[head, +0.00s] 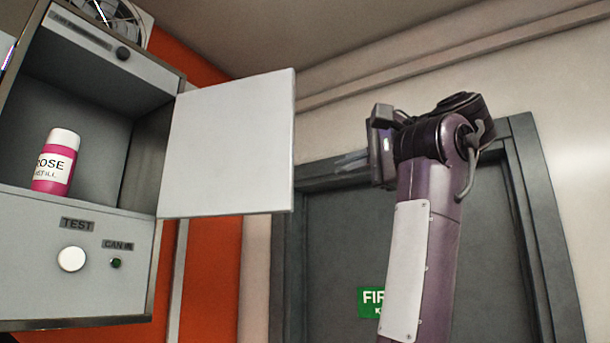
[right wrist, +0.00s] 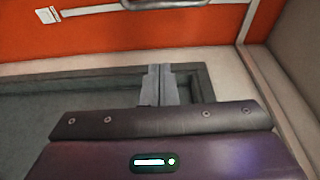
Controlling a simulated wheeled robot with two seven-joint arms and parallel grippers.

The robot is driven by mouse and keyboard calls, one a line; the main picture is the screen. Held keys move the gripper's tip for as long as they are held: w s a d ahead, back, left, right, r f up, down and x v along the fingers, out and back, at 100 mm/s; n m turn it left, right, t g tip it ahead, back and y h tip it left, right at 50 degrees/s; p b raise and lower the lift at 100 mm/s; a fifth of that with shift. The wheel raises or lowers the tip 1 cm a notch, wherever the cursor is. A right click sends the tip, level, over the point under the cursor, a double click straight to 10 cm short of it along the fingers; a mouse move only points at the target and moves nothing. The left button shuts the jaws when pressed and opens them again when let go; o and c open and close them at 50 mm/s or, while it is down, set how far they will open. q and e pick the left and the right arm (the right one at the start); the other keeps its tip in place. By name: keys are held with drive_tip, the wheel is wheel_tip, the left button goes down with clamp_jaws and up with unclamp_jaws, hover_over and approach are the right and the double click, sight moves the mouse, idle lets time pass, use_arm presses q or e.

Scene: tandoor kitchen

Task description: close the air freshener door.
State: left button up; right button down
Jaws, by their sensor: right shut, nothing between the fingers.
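The air freshener (head: 80,250) is a grey wall cabinet at the left of the head view. Its white door (head: 228,145) stands wide open, swung out to the right of the box. A pink and white bottle labelled as a rose refill (head: 55,163) stands in the open compartment. My right gripper (head: 350,161) is raised to the right of the door, with its fingers pointing left towards the door's free edge. Whether they touch it is unclear, but a gap seems to show. In the right wrist view its fingers (right wrist: 159,84) are together and empty. My left gripper is not in view.
Below the compartment are a round white knob (head: 71,259) and a small green-black button (head: 116,263). A fan-like unit (head: 122,18) sits above the cabinet.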

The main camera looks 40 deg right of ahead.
drive_tip(key=w+a+p, duration=0.4)
drive_tip(key=w+p, duration=0.3)
drive_tip(key=shift+w+a+r, duration=0.2)
drive_tip(key=shift+w+a, duration=0.2)
idle(0.3)
